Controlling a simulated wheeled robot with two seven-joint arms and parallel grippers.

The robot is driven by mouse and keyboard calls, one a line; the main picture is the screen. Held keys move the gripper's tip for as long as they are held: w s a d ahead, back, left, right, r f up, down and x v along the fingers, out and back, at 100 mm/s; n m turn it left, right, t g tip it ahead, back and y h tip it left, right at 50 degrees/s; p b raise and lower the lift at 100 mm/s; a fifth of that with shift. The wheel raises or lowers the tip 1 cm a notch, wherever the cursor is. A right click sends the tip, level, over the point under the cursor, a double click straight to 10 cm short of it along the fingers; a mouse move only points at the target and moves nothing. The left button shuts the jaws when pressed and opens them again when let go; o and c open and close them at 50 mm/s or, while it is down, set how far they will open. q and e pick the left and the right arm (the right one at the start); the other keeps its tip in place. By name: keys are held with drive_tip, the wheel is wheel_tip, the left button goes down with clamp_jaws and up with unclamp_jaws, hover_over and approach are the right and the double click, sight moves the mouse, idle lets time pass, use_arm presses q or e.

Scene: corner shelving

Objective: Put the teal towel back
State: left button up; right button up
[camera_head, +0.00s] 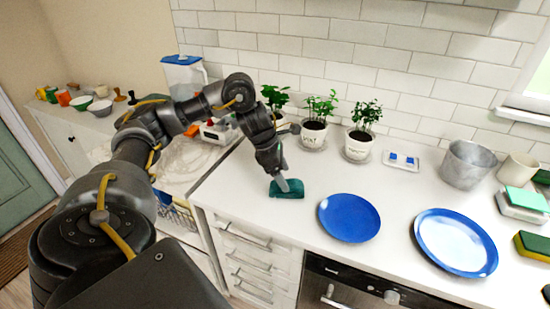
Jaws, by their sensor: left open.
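The teal towel (289,190) lies folded on the white counter, left of the blue plates. My left gripper (281,184) points down at the towel, and its fingertips are at or just over the cloth. Its jaws are open, and part of the towel is hidden behind the fingers. I cannot tell whether the fingers touch the towel. My right gripper is not in view.
Two blue plates (349,217) (455,242) lie on the counter (390,185). Potted plants (313,134) stand along the tiled wall. A metal bucket (465,165), a beige cup (516,169) and sponges (532,245) are at the right. A water jug (184,76) stands at the back left.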

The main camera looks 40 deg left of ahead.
use_arm(q)
drive_tip(key=p+v, duration=0.1)
drive_tip(key=v, duration=0.7)
drive_tip(key=shift+p, duration=0.35)
